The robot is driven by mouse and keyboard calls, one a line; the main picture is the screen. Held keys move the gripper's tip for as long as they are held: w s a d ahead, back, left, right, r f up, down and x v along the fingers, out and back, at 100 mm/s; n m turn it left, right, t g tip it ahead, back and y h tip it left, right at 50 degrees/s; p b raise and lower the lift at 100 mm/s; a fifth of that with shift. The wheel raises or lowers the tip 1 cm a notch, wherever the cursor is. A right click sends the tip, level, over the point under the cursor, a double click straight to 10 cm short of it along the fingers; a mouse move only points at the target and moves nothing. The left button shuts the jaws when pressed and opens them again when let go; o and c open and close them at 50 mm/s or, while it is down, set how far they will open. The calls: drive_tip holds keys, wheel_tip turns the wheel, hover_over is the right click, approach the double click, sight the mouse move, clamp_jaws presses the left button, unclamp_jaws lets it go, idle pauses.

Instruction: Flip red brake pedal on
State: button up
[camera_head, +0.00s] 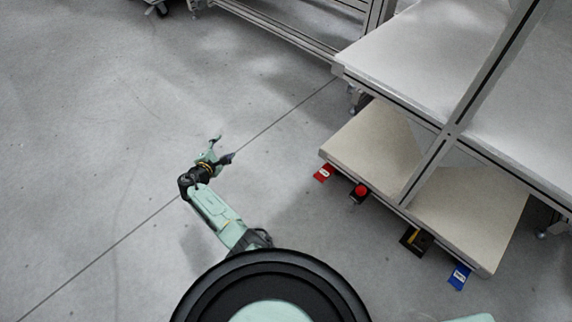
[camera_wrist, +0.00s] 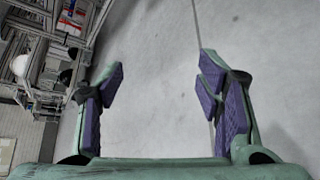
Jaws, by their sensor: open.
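A small red pedal-like piece (camera_head: 324,172) with a white label juts out under the front left corner of the low shelf of a cart. I take it as the red brake pedal; whether it is on or off is too small to tell. Just right of it is a round red knob on a dark base (camera_head: 359,191). My gripper (camera_head: 224,149) is open and empty, out over bare floor to the left of the pedal and apart from it. The wrist view shows both purple-padded fingers (camera_wrist: 160,78) spread, with only floor between them. The pedal is not recognisable there.
A black and yellow piece (camera_head: 415,240) and a blue labelled piece (camera_head: 460,275) also jut from the low shelf (camera_head: 365,145). A wider upper shelf (camera_head: 420,50) overhangs it behind. Floor (camera_head: 90,150) on the left is clear. Racks (camera_wrist: 35,60) line the wrist view's left.

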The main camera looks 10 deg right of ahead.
drive_tip(key=s+d+f+n+g+h, duration=0.1)
drive_tip(key=s+d+f+h, duration=0.25)
drive_tip(key=d, duration=0.55)
drive_tip(key=s+d+f+n+g+h, duration=0.1)
drive_tip(key=s+d+f+h, duration=0.15)
drive_tip(key=d+f, duration=0.45)
drive_tip(key=n+h+b, duration=0.2)
drive_tip(key=n+h, duration=0.1)
drive_tip(key=n, duration=0.1)
approach(327, 170)
drive_tip(key=b+x, duration=0.2)
drive_tip(key=x, duration=0.2)
drive_tip(key=b+x, duration=0.1)
drive_tip(key=x, duration=0.3)
drive_tip(key=shift+w+d+f+b, duration=0.2)
drive_tip(key=shift+d+f+b, duration=0.05)
drive_tip(key=shift+b, duration=0.1)
drive_tip(key=shift+w+d+r, duration=0.15)
drive_tip(key=shift+w+d, duration=0.25)
drive_tip(key=shift+d, duration=0.15)
drive_tip(key=shift+c, duration=0.2)
drive_tip(key=c, duration=1.3)
clamp_jaws()
